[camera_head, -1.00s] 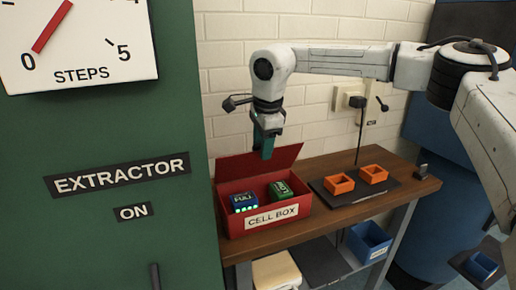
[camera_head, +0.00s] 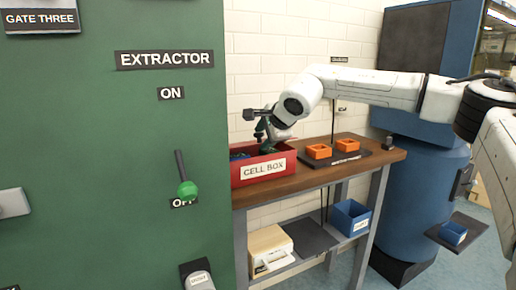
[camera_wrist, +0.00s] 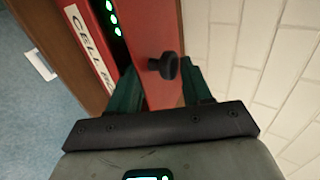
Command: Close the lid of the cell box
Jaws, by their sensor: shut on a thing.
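The red cell box (camera_head: 277,170) stands on the wooden bench against the green cabinet in the head view. Its blue cell (camera_head: 238,156) shows inside at the left, so the box is not covered there. My gripper (camera_head: 264,138) is low over the box and hides most of its inside. In the wrist view the red lid (camera_wrist: 150,32) with a black knob (camera_wrist: 163,66) lies between the green fingers of my gripper (camera_wrist: 160,88), which is shut on the lid. Green lights (camera_wrist: 113,18) show in a gap between the lid and the labelled front wall. The lid's exact angle is unclear.
Two orange trays (camera_head: 319,151) stand on a dark mat to the right on the bench (camera_head: 315,178). The green extractor cabinet (camera_head: 120,120) with a green-knobbed lever (camera_head: 187,188) is close on the left. A blue bin (camera_head: 350,217) sits on the shelf below.

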